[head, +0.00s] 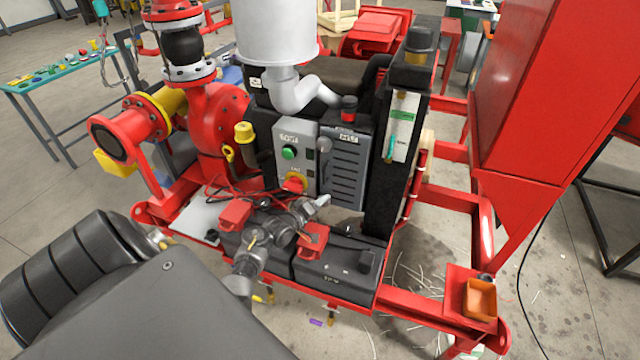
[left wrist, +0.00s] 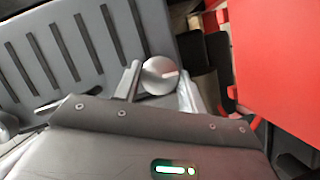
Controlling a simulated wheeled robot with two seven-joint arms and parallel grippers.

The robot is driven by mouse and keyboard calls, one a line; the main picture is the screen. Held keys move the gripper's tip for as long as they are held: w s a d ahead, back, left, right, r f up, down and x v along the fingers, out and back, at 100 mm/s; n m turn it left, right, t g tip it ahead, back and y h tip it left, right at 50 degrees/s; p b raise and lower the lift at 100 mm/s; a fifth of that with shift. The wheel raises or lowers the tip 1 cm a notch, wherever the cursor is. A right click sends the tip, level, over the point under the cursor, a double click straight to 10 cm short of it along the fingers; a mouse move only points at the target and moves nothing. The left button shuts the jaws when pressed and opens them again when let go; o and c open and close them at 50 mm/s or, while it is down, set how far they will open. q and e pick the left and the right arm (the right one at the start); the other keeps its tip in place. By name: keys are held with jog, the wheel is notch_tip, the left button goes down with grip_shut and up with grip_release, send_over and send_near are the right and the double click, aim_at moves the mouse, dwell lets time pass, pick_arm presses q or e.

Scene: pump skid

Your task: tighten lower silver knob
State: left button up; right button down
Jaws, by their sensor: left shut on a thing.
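The lower silver knob (left wrist: 160,75) is a round metal disc with a pale line across it. In the left wrist view it sits between the two fingers of my left gripper (left wrist: 158,88), which is shut on it. In the head view my left gripper (head: 318,204) reaches in from the lower left to the bottom of the slotted grey panel (head: 343,170). There the lower knob cannot be made out behind the fingers. A round grey knob (head: 324,145) shows higher on the panel. My right gripper is not in view.
A grey control box (head: 296,150) with a green button and a red-yellow switch stands left of the panel. Black batteries (head: 335,265) with red terminal covers lie below my arm. A tall black column (head: 395,150) stands close on the right.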

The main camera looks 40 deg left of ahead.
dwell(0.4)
pick_arm(q)
jog(key=o, duration=1)
jog(key=shift+c, duration=0.2)
jog(key=s+r+b, duration=0.1)
jog(key=s+r, duration=0.1)
jog(key=s, duration=0.8)
jog(key=shift+s+a+b, duration=0.15)
jog(key=shift+s+b, duration=0.15)
jog(key=shift+s, duration=0.05)
